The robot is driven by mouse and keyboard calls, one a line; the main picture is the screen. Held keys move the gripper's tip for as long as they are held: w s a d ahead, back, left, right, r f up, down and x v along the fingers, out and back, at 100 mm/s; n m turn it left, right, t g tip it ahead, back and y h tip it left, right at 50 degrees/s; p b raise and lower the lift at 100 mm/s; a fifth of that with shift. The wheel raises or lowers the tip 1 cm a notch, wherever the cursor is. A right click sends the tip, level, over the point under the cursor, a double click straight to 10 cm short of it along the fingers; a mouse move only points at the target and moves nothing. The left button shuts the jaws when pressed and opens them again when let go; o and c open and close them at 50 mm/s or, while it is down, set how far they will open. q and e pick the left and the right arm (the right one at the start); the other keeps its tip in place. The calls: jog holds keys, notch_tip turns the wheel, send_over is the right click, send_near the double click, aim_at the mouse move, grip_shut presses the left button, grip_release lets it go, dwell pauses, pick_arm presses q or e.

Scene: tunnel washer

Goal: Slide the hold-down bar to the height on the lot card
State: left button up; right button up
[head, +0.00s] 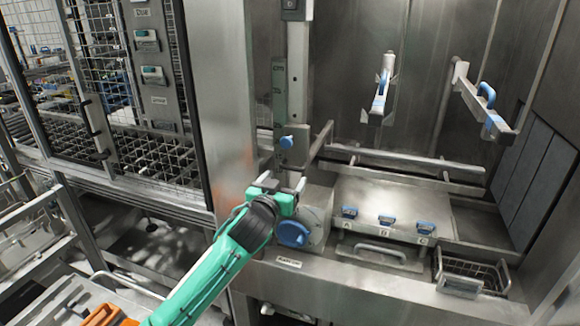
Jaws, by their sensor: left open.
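My left arm comes in from the lower left, and its teal gripper (282,180) is open, with its fingers pointing up and apart. It is a little below a blue knob (286,142) on a small plate at the upright post. A metal bar (405,160), which looks like the hold-down bar, runs from near that post to the right across the steel chamber, above a lidded box. A green strip (279,90) runs up the post above the knob. My right gripper is not in view.
A large blue round knob (292,233) sits just below the gripper. Blue clips (386,220) labelled A, B and C line the steel box. Two blue-handled arms (380,95) (487,110) hang at the back. A wire basket (472,272) is at right. A mesh cage stands at left.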

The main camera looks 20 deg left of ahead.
pick_arm(q)
jog(key=shift+w+d+p, duration=0.1)
jog(key=shift+w+p, duration=0.65)
jog(key=shift+w, duration=1.9)
jog(key=shift+f, duration=0.1)
jog(key=c, duration=1.1)
notch_tip(320, 180, down, 10)
jog(key=b, duration=0.7)
jog(key=shift+f, duration=0.1)
jog(key=shift+c, duration=0.2)
jog(key=shift+f, duration=0.3)
jog(key=o, duration=1.1)
jog(key=shift+d, duration=0.1)
jog(key=shift+o, duration=0.2)
jog(key=shift+r, duration=0.2)
